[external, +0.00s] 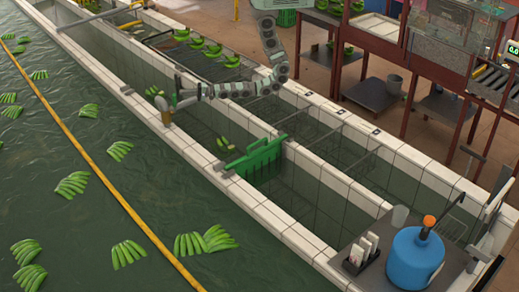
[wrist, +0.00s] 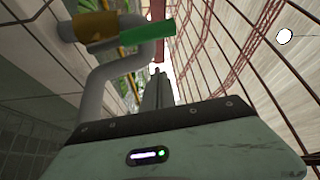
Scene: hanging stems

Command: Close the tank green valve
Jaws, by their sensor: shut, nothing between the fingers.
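The tank valve has a brass body (wrist: 97,27) on a bent grey pipe (wrist: 92,88), with a green lever handle (wrist: 148,33) reaching to the right in the wrist view. In the external view the valve (external: 165,108) is small, at the tank's white rim. My gripper (external: 182,97) is beside it, at the end of my outstretched arm. In the wrist view my gripper's fingers (wrist: 160,78) are together and empty. Their tips point toward the area just below the green handle, and whether they touch it I cannot tell.
A green slatted gate (external: 262,160) stands across the tank channel. Tiled tank walls (external: 300,237) run diagonally. A blue jug (external: 413,260) is at the front right. Green bananas float in the water.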

